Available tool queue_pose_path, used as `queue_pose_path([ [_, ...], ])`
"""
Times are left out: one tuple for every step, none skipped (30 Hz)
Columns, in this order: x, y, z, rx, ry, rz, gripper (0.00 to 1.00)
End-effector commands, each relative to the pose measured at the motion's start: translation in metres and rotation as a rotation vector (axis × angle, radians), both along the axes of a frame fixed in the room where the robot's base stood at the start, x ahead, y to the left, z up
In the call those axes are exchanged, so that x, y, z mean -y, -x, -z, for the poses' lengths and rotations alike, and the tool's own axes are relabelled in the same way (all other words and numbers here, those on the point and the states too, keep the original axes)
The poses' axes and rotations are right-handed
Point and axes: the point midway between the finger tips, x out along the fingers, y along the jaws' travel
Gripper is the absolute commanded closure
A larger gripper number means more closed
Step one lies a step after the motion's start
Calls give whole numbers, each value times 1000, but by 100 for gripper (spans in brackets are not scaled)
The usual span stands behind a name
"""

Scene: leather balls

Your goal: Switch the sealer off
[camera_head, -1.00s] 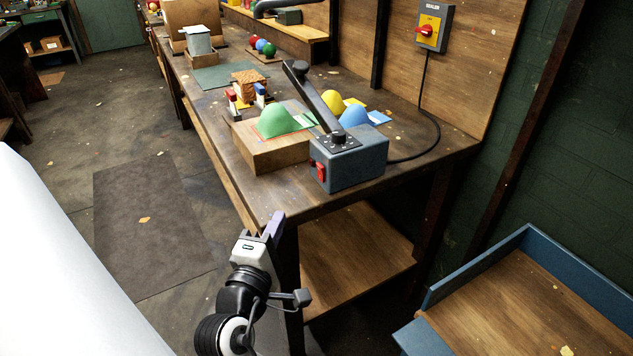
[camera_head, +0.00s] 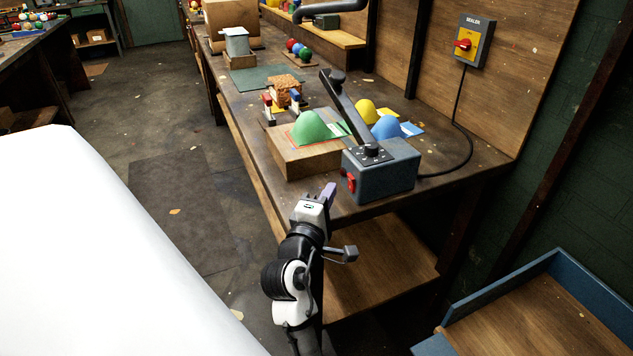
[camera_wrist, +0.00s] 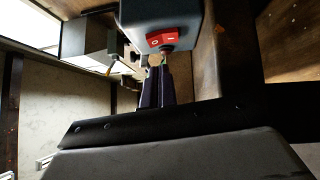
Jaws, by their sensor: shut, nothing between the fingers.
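The sealer (camera_head: 385,172) is a blue-grey box with a dark lever arm (camera_head: 348,115) tilted up and back, standing at the near end of the workbench. Its red rocker switch (camera_head: 348,184) is on the end face; in the wrist view the rocker (camera_wrist: 162,39) shows a white circle and a white bar. I cannot tell which side is pressed. My gripper (camera_head: 328,192) is shut and empty, just short of the switch. In the wrist view its fingertips (camera_wrist: 156,68) are close below the rocker; contact is unclear. A wall box marked SEALER (camera_head: 473,42) has a red knob on yellow.
A wooden block (camera_head: 295,160) with a green dome (camera_head: 312,127) stands beside the sealer. Yellow (camera_head: 366,110) and blue (camera_head: 386,128) domes lie behind. A cable (camera_head: 470,150) runs from the sealer to the wall box. A blue-edged wooden tray (camera_head: 540,310) is at lower right.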

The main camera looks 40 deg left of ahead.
Motion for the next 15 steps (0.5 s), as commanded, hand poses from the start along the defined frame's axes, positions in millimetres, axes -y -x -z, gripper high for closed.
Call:
queue_pose_path([
  [5,-8,-3,-1,0,4,100],
  [7,-12,-3,-1,0,4,100],
  [8,-16,-3,-1,0,4,100],
  [9,-18,-4,-1,-1,3,100],
  [10,-20,-4,-1,-1,2,100],
  [11,-23,-4,-1,-1,2,100],
  [11,-24,-4,-1,-1,2,100],
  [12,-25,-4,-1,-1,2,100],
  [12,-26,-4,-1,-1,1,100],
  [12,-26,-3,-1,-1,1,100],
  [12,-27,-3,-1,-1,0,100],
  [12,-27,-3,-1,-1,0,100],
  [12,-27,-3,-1,-1,0,100],
  [12,-27,-3,-1,-1,0,100],
  [12,-26,-3,-1,-1,0,100],
])
